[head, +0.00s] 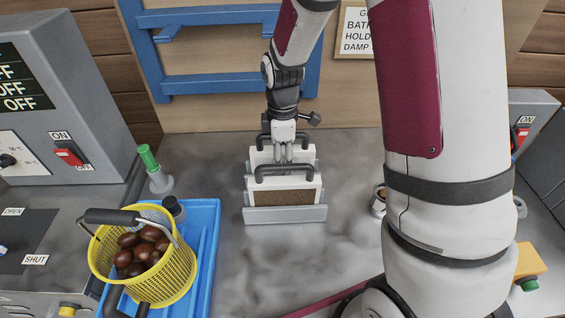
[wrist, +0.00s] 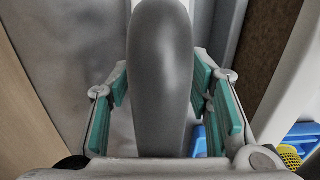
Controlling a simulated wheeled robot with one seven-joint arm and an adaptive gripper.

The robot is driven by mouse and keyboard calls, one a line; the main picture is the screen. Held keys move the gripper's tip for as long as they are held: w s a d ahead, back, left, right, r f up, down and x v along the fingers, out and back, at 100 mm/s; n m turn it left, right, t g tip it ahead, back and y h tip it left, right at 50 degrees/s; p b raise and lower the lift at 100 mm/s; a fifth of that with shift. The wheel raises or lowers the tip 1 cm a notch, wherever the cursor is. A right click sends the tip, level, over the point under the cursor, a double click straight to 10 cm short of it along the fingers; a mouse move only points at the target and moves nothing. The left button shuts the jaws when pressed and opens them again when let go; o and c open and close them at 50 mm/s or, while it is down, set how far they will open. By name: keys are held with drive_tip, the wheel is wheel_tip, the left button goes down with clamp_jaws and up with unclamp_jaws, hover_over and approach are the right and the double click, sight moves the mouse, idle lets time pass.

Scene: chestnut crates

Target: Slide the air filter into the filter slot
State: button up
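Two white-framed panels with dark handles stand one behind the other on the grey worktop in the head view. The front air filter (head: 285,197) shows brown media and sits behind a low grey holder (head: 285,215). Most of the rear panel (head: 262,156) is hidden by the front one and by my gripper. My gripper (head: 284,154) points down at the rear panel's handle. In the wrist view the grey handle (wrist: 160,80) lies between my teal-padded fingers, with a narrow gap on each side. I cannot tell which holder is the filter slot.
A yellow basket (head: 184,272) of chestnuts stands on a blue tray (head: 210,222) at left. A blue frame (head: 220,85) is on the back wall. Bare worktop lies in front of the holder.

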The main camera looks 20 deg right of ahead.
clamp_jaws()
wheel_tip(320, 180, up, 10)
drive_tip(key=shift+r, duration=0.1)
idle(0.5)
